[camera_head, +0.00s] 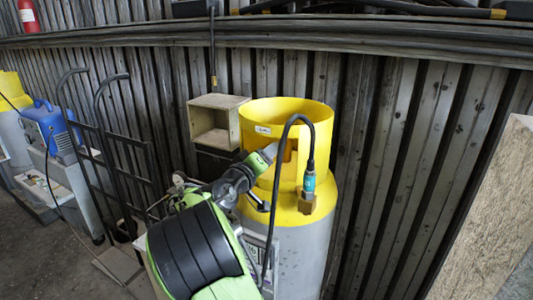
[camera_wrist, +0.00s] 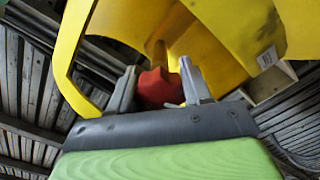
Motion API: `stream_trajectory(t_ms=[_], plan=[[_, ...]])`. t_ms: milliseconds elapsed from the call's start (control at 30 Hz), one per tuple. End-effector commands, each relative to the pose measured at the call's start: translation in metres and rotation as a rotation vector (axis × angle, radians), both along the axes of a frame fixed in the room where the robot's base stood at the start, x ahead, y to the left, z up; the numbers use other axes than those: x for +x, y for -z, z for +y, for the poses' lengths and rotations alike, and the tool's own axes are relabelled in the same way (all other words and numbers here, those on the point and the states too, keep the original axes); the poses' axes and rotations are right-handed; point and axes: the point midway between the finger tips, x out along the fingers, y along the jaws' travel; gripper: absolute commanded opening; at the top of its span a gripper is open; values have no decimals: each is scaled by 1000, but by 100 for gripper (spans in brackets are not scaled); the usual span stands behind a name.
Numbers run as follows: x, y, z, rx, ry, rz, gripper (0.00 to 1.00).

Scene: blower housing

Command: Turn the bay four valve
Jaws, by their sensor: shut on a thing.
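A grey gas cylinder (camera_head: 300,255) with a yellow collar (camera_head: 318,112) stands against the wall. My gripper (camera_head: 268,152) reaches in from the left to the collar's opening. In the wrist view, a red valve knob (camera_wrist: 155,88) sits inside the yellow collar (camera_wrist: 225,38). My gripper (camera_wrist: 158,74) has one grey finger on each side of the knob and is shut on it. The knob is hidden in the head view. I cannot read a bay number on the cylinder.
A black cable loops over the collar to a teal sensor on a brass fitting (camera_head: 307,203), right of my gripper. An open wooden box (camera_head: 217,122) is behind left. A hand truck (camera_head: 120,150) and blue machine (camera_head: 48,130) stand left. A board (camera_head: 490,220) is at right.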

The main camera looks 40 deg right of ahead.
Motion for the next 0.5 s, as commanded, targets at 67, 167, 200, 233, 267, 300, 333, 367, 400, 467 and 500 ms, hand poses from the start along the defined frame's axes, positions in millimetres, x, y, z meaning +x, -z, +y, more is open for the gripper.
stream_trajectory(t_ms=[67,167,200,233,267,300,333,367,400,467,500], plan=[[0,-2,0,-9,-2,17,18],[0,-1,0,-15,-2,35,18],[0,-1,0,-17,-2,40,18],[0,-1,0,-18,-2,42,18],[1,-1,0,-19,-2,44,18],[1,-1,0,-19,-2,46,18],[1,-1,0,-20,-2,47,18],[1,-1,0,-20,-2,47,18],[1,-1,0,-20,-3,47,18],[1,-1,0,-20,-2,47,18],[1,-1,0,-20,-3,47,18]])
